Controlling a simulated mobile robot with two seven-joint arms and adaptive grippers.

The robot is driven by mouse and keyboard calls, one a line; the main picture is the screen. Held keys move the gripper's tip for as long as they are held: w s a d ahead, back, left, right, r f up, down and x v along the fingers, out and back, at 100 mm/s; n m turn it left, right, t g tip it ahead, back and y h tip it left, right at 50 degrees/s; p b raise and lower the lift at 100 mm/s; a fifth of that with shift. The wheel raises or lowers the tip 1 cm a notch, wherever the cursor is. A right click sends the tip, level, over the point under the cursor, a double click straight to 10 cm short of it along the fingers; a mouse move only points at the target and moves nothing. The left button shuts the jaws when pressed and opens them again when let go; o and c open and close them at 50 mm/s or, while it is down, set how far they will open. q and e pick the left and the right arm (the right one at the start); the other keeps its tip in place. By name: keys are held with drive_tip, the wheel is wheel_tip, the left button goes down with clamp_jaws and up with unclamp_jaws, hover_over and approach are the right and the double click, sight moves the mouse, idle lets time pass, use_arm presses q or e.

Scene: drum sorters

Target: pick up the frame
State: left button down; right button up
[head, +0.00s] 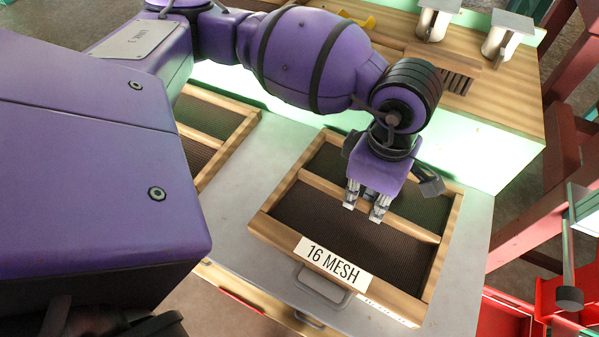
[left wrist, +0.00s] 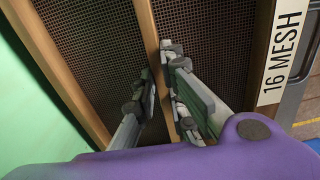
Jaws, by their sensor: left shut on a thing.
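The frame, a wooden screen with dark mesh (head: 445,245), lies on a grey surface in the head view, with a "16 MESH" label on its front rim. A wooden crossbar (head: 416,229) divides it. My left gripper (head: 364,205) points down over the crossbar and is shut on it. In the left wrist view, my left gripper's fingers (left wrist: 160,65) stand on either side of the crossbar (left wrist: 146,35); their lower parts hide some of it. The frame looks flat; I cannot tell any gap beneath it. My right gripper is not in view.
A second mesh frame (head: 245,130) lies to the left, partly hidden by my arm. A grey handle (head: 322,288) is at the front edge. A wooden block with slots and white posts (head: 436,20) stands at the back. Red structures (head: 510,315) are at the right.

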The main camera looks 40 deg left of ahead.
use_arm(q)
drive_tip(key=shift+r, duration=0.1)
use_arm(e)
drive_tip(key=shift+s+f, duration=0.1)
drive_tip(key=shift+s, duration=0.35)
